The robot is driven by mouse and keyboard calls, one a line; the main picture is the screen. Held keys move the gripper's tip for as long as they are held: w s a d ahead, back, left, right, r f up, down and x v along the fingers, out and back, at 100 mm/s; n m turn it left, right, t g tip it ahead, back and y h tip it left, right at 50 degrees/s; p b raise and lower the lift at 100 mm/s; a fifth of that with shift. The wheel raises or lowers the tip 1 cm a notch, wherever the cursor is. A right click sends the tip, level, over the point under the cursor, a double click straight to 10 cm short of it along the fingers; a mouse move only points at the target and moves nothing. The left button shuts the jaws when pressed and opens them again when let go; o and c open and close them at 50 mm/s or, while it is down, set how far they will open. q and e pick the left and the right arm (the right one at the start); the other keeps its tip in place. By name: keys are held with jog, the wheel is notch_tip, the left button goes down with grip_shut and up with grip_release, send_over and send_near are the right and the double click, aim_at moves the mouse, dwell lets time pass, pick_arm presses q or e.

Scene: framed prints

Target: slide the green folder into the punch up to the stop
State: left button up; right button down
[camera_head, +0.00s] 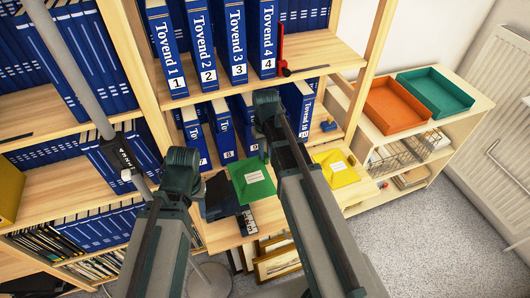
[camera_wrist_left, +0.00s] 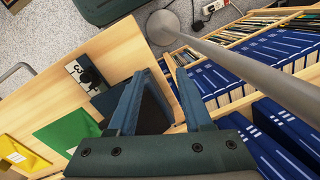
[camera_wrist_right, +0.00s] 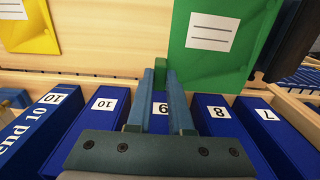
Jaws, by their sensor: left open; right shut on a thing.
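The green folder (camera_head: 258,184) with a white label lies flat on the wooden desktop, partly hidden by my right arm. It also shows in the right wrist view (camera_wrist_right: 222,62) and left wrist view (camera_wrist_left: 68,135). A dark block, apparently the punch (camera_head: 217,196), stands at its left side in the head view; it also shows in the right wrist view (camera_wrist_right: 292,38). Their edges meet or overlap; I cannot tell how deep. My right gripper (camera_wrist_right: 161,70) is shut on a small green part at the folder's edge. My left gripper (camera_wrist_left: 160,72) is open and empty, over the dark block.
A yellow folder (camera_head: 338,167) lies to the right. A small black-and-white device (camera_head: 246,221) sits in front of the punch. Blue binders (camera_head: 237,45) fill the shelves behind. A grey pole (camera_head: 67,62) stands at the left. Orange (camera_head: 397,105) and green trays stand far right.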

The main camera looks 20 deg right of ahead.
aim_at(242, 167)
jog(key=shift+a+f+b, duration=0.1)
jog(key=shift+f+b, duration=1.95)
jog(key=shift+f, duration=0.2)
jog(key=shift+a, duration=0.4)
jog(key=shift+s+a+f+b, duration=0.1)
jog(key=shift+a+f+b, duration=0.15)
jog(key=shift+a, duration=0.5)
jog(key=shift+a+f+b, duration=0.2)
jog(key=shift+a, duration=0.55)
jog(key=shift+a+f+b, duration=0.35)
jog(key=shift+a+f, duration=0.05)
jog(key=shift+s+a, duration=0.1)
jog(key=shift+a, duration=1.75)
jog(key=c, duration=0.7)
grip_release()
jog(key=shift+c, duration=0.2)
jog(key=shift+r, duration=0.1)
